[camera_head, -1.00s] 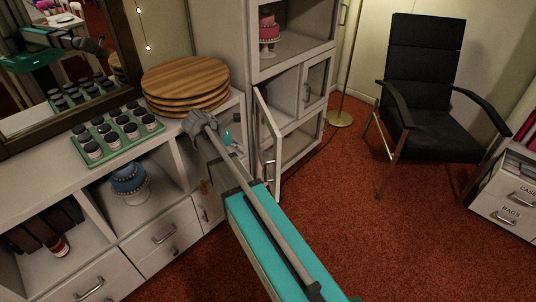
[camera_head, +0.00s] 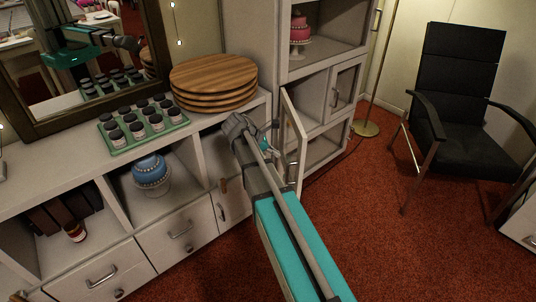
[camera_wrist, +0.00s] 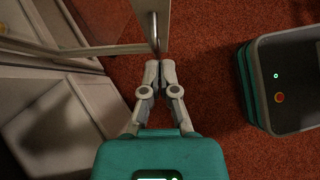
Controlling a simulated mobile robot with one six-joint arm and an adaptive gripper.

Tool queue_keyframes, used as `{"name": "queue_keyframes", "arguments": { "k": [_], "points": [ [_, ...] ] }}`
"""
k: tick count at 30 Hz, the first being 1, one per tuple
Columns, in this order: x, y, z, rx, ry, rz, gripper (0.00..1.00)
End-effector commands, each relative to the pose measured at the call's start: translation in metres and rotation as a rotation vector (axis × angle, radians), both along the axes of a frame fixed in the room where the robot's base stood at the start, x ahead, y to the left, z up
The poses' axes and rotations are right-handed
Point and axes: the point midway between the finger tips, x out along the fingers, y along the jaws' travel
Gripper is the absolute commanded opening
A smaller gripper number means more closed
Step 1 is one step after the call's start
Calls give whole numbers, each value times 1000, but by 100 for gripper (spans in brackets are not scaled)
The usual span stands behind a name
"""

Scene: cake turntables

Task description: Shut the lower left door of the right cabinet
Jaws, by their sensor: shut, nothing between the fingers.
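The right cabinet (camera_head: 262,40) is tall and pale, with a pink cake on an upper shelf. Its lower left door (camera_head: 291,128) stands open, swung out into the room, with a metal handle (camera_head: 291,163) low on it. My gripper (camera_head: 266,145) is just left of this door in the head view, partly hidden by my arm. In the wrist view my gripper (camera_wrist: 160,66) has its two fingers together and empty. The fingertips are close to the door's edge (camera_wrist: 130,48); I cannot tell whether they touch it.
A low cabinet (camera_head: 150,242) at left holds stacked round wooden boards (camera_head: 213,75), a tray of jars (camera_head: 150,142) and a blue cake (camera_head: 150,170). A black chair (camera_head: 455,110) and a lamp stand (camera_head: 365,129) are at right.

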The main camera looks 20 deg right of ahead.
Motion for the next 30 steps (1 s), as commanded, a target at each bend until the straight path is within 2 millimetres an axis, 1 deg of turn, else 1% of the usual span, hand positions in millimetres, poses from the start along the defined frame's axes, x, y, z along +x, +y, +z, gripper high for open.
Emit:
{"name": "queue_keyframes", "arguments": {
  "k": [1, 11, 15, 21, 24, 30],
  "points": [
    [-1, -5, -8, 0, 0, -1, 0],
    [-6, -29, -33, 0, 0, 0, 0],
    [-9, -46, -30, 0, 0, 0, 0],
    [-12, -62, -29, 0, 0, 0, 0],
    [-12, -66, -29, 0, 0, 1, 0],
    [-13, -68, -29, 0, 0, 3, 0]
  ]
}}
